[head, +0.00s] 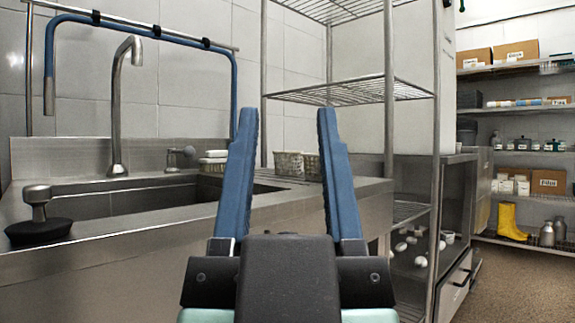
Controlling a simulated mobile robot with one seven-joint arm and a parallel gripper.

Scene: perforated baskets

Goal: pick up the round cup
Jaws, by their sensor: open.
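My gripper (288,112) is open and empty, its two blue fingers pointing up and away in the middle of the head view. Beyond the fingers, two small pale perforated baskets stand side by side on the steel counter: one basket (288,164) shows between the fingers, and the other basket (311,168) is partly hidden by the right finger. I cannot make out a thing that is surely the round cup. A small whitish cup-like object (448,237) sits low at the right, too small to tell clearly.
A steel sink counter (110,248) with a tall faucet (117,100) fills the left. A black plunger-like tool (38,220) stands on its front left. A wire rack (388,90) rises right of the fingers. Yellow boots (510,222) stand on far shelves; brown floor is open at right.

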